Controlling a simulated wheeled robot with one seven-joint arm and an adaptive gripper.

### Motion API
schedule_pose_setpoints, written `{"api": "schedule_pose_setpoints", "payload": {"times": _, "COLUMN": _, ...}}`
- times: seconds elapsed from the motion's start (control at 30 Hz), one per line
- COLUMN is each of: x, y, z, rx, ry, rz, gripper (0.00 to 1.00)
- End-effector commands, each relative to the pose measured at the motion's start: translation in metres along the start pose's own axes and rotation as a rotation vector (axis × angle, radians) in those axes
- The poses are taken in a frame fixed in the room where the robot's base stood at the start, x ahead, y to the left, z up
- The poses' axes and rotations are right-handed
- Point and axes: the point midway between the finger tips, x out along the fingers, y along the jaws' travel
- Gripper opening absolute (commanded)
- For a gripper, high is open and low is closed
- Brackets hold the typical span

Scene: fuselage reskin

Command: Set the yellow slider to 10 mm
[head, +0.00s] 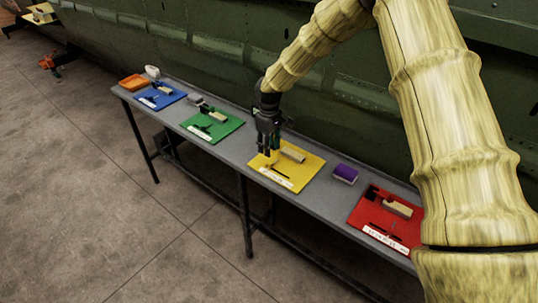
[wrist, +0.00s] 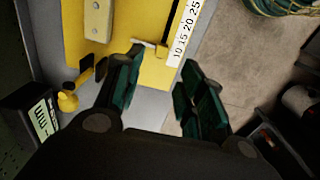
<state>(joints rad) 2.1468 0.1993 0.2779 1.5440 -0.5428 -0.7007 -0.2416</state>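The yellow board (head: 311,165) lies on the grey bench in the head view, with a pale block, a dark slot and a white label on it. In the wrist view the yellow board (wrist: 155,75) has a white scale (wrist: 186,32) reading 10, 15, 20, 25. A small pale piece with a yellow part, seemingly the yellow slider (wrist: 149,44), is near the 10 end; its exact reading cannot be told. My gripper (head: 265,153) is above the board's left part. In the wrist view my gripper (wrist: 160,68) is open, its fingers apart with nothing held between them.
A green board (head: 228,127), a blue board (head: 170,99) and a red board (head: 370,211) share the bench (head: 318,207). A purple-topped block (head: 345,173) stands between the yellow and red boards. An orange tray (head: 133,82) is at the far left. The green fuselage rises behind.

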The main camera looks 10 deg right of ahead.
Motion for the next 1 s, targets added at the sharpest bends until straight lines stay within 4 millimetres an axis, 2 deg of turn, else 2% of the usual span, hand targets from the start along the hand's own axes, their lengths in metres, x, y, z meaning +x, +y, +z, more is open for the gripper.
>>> {"api": "schedule_pose_setpoints", "payload": {"times": 0.1, "x": -0.02, "y": 0.001, "z": -0.001, "rx": 0.0, "ry": 0.002, "rz": 0.002, "gripper": 0.39}}
{"api": "schedule_pose_setpoints", "payload": {"times": 0.33, "x": -0.041, "y": 0.001, "z": 0.0, "rx": -0.001, "ry": 0.001, "rz": 0.001, "gripper": 0.39}}
{"api": "schedule_pose_setpoints", "payload": {"times": 1.0, "x": -0.045, "y": 0.001, "z": 0.0, "rx": -0.001, "ry": 0.0, "rz": 0.0, "gripper": 0.39}}
